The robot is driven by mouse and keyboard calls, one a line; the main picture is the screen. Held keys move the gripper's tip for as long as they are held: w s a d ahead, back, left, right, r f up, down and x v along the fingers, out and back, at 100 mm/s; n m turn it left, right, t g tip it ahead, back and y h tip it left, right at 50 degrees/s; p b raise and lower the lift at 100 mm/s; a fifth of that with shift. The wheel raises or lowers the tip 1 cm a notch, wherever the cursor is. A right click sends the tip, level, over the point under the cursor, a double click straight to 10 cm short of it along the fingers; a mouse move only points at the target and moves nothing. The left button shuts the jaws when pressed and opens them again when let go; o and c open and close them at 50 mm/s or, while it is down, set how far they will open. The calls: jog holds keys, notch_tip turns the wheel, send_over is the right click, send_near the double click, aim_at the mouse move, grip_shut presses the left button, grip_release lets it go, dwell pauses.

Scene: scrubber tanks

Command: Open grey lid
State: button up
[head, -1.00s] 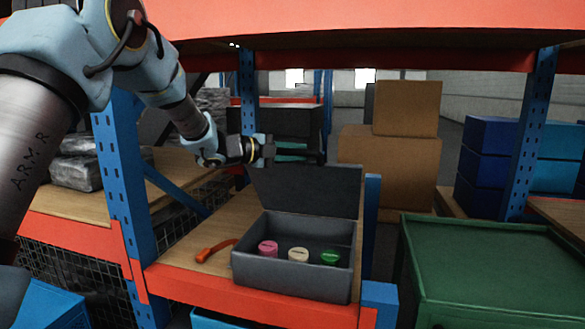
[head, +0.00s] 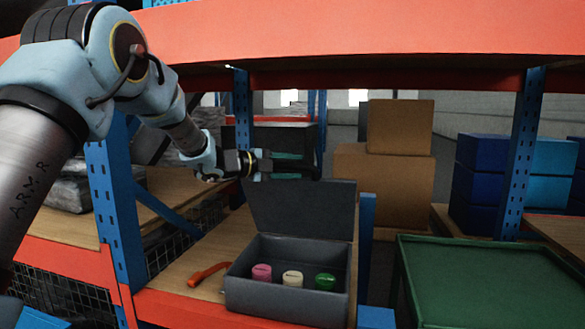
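The grey lid (head: 303,208) stands raised, nearly upright, at the back of a dark grey box (head: 284,298) on the wooden shelf. The box is open at the top. Inside it are a pink cap (head: 262,272), a cream cap (head: 292,279) and a green cap (head: 325,282). My gripper (head: 300,166) is just above the lid's top edge, its fingers pointing right. The two teal fingers are apart with nothing visible between them. I cannot tell whether the lower finger touches the lid.
An orange handle-like piece (head: 208,274) lies left of the box. Blue posts (head: 113,190) stand at the sides. A green bin (head: 490,265) is at right, with cardboard boxes (head: 383,170) behind.

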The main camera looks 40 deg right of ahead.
jog(key=shift+a+f, duration=0.1)
jog(key=shift+a, duration=0.05)
jog(key=shift+w+a, duration=0.15)
jog(key=shift+a, duration=0.15)
jog(key=b+v, duration=0.2)
jog(key=v, duration=0.3)
jog(key=b+v, duration=0.2)
jog(key=v, duration=0.3)
jog(key=shift+r, duration=0.2)
